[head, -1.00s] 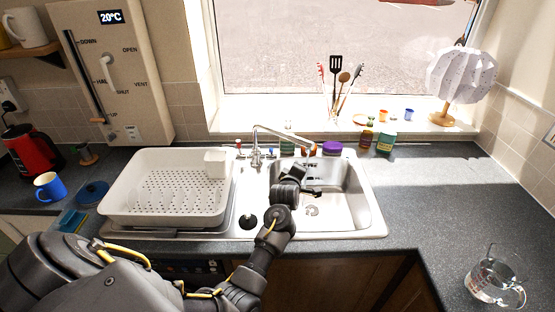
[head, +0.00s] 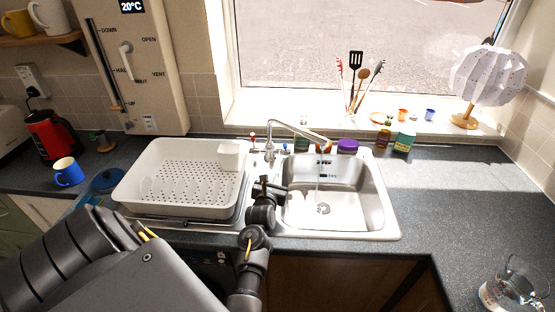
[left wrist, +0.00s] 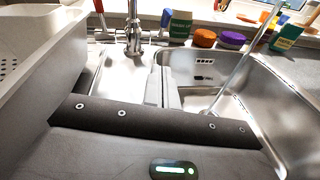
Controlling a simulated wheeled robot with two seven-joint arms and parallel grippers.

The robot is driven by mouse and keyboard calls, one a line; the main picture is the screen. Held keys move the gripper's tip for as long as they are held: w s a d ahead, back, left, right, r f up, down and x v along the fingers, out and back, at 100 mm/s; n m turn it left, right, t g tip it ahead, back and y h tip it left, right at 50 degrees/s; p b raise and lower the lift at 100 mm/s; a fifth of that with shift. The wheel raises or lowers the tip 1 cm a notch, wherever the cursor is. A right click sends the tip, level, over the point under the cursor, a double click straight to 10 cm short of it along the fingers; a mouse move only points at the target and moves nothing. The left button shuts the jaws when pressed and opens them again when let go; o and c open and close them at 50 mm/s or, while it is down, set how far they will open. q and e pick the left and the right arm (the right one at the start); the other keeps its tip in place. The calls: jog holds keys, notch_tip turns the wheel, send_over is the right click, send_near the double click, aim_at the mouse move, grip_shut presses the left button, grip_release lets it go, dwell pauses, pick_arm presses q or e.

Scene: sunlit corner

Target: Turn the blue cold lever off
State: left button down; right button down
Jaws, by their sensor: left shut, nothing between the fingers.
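The chrome tap (head: 269,150) stands behind the sink, its spout reaching right over the basin. Its blue cold lever (left wrist: 165,19) is to the right of the tap body in the left wrist view, and the red lever (left wrist: 99,8) is to the left. A thin stream of water (head: 317,180) seems to run from the spout into the basin. My left gripper (head: 268,184) is shut and empty, low in front of the tap at the basin's left edge; its fingers (left wrist: 164,88) point toward the tap, apart from the lever. My right gripper is not in view.
A white dish rack (head: 180,205) stands left of the tap. The steel sink basin (head: 368,205) is on the right. Several jars and bottles, including a purple-lidded one (head: 347,146), line the back of the sink. The counter on the right is mostly clear.

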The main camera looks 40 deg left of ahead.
aim_at(285, 148)
pick_arm(q)
jog(key=b+x, duration=0.2)
jog(key=x, duration=0.1)
jog(key=b+x, duration=0.2)
jog(key=x, duration=0.1)
jog(key=b+x, duration=0.3)
jog(key=x, duration=0.1)
jog(key=shift+s+f, duration=0.1)
jog(key=shift+f, duration=0.25)
jog(key=shift+w+a+r+p, duration=0.2)
jog(key=shift+w+r, duration=0.2)
jog(key=shift+r, duration=0.15)
jog(key=shift+w+a+r+p, duration=0.1)
jog(key=shift+w+r+p, duration=0.1)
jog(key=shift+w+r, duration=0.3)
jog(key=shift+w+a+r, duration=0.25)
jog(key=shift+w+r, duration=0.2)
jog(key=shift+r, duration=0.05)
